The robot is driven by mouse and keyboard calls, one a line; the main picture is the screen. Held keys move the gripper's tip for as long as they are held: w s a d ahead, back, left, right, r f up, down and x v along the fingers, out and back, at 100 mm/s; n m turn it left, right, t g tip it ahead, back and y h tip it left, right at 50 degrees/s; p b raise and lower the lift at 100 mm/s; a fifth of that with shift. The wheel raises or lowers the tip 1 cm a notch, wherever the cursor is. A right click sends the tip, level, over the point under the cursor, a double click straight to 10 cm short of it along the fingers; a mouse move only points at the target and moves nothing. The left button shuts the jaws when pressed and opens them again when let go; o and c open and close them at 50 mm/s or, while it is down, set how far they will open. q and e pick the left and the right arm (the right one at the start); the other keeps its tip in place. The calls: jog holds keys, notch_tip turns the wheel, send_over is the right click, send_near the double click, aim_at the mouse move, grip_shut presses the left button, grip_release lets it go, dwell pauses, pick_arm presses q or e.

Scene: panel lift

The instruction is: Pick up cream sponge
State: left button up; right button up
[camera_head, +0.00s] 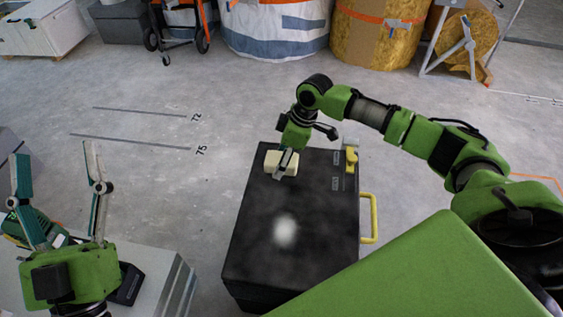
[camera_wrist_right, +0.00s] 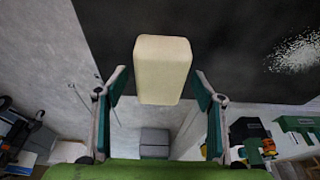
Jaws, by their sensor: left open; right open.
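The cream sponge (camera_head: 274,160) is a pale block at the far left corner of the black panel top (camera_head: 310,215). In the right wrist view the sponge (camera_wrist_right: 163,70) shows between the two fingertips, with a gap on each side. My right gripper (camera_head: 288,168) is open at the sponge, and its arm comes in from the right. In the head view the gripper partly covers the sponge. My left gripper (camera_head: 58,168) is open and empty at the lower left, well away from the sponge, with its fingers pointing up.
A whitish patch (camera_head: 285,230) lies on the black top. A yellow handle (camera_head: 374,218) is on its right side, and a yellow part (camera_head: 351,160) stands at its far right corner. A grey case (camera_head: 165,267) stands at the lower left. The floor around the black box is mostly clear.

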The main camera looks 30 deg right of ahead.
pick_arm(q)
jog(key=shift+w+f+g, duration=0.4)
jog(key=shift+f, duration=0.2)
jog(key=shift+w+f+g, duration=0.35)
jog(key=shift+f+g, duration=0.05)
jog(key=shift+f, duration=0.15)
pick_arm(e)
jog(key=shift+f, duration=0.15)
dwell(0.5)
pick_arm(q)
jog(key=shift+w+f+g+y+p, duration=0.2)
jog(key=shift+w+f+g+p, duration=0.1)
jog(key=shift+f, duration=0.25)
jog(key=shift+w+f+g+y+p, duration=0.2)
jog(key=shift+f+g, duration=0.1)
jog(key=shift+f, duration=0.2)
pick_arm(e)
jog(key=shift+f, duration=0.1)
dwell(0.5)
pick_arm(q)
jog(key=shift+s, duration=0.1)
pick_arm(e)
jog(key=c, duration=1.1)
